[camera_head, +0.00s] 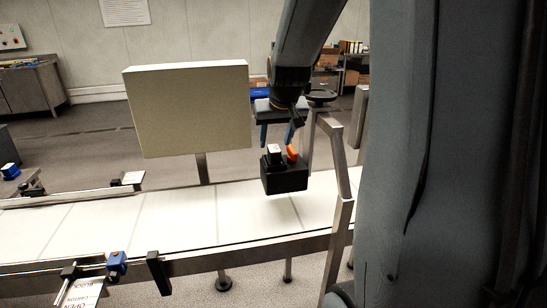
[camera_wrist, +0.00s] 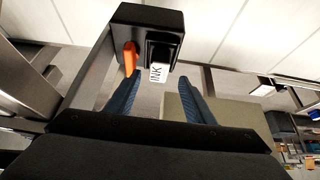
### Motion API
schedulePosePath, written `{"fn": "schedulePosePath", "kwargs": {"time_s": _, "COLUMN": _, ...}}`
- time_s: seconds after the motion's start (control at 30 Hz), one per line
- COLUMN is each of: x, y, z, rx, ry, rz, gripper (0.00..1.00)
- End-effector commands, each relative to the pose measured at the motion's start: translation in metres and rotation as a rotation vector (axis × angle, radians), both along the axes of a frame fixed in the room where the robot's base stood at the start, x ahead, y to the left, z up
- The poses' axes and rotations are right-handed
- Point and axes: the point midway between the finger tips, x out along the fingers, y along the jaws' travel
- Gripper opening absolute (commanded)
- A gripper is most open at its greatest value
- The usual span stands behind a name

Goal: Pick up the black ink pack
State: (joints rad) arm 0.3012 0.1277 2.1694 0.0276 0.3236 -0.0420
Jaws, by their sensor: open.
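The black ink pack (camera_wrist: 160,50) sits in a black holder (camera_wrist: 133,20) and has a white end marked INK. In the head view its white end (camera_head: 274,150) shows on top of the black holder (camera_head: 286,180), above the conveyor. An orange lever (camera_wrist: 130,58) stands beside the pack; it also shows in the head view (camera_head: 292,153). My gripper (camera_wrist: 158,84) is open, with its blue fingers spread to either side of the pack's white end. In the head view my gripper (camera_head: 277,138) is just behind and above the holder. I cannot tell whether the fingers touch the pack.
A white-topped conveyor (camera_head: 170,222) runs below the holder. A metal post frame (camera_head: 338,165) stands close on the right. A large pale panel (camera_head: 188,108) on a post stands to the left. A blue clamp (camera_head: 117,263) sits on the near rail.

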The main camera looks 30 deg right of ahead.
Motion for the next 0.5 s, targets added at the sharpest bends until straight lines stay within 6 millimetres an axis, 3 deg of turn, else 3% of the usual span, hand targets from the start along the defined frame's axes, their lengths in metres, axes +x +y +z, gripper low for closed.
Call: {"fn": "schedulePosePath", "kwargs": {"time_s": 0.5, "x": 0.023, "y": -0.008, "z": -0.043, "rx": 0.001, "ry": 0.003, "rz": 0.004, "gripper": 0.48}}
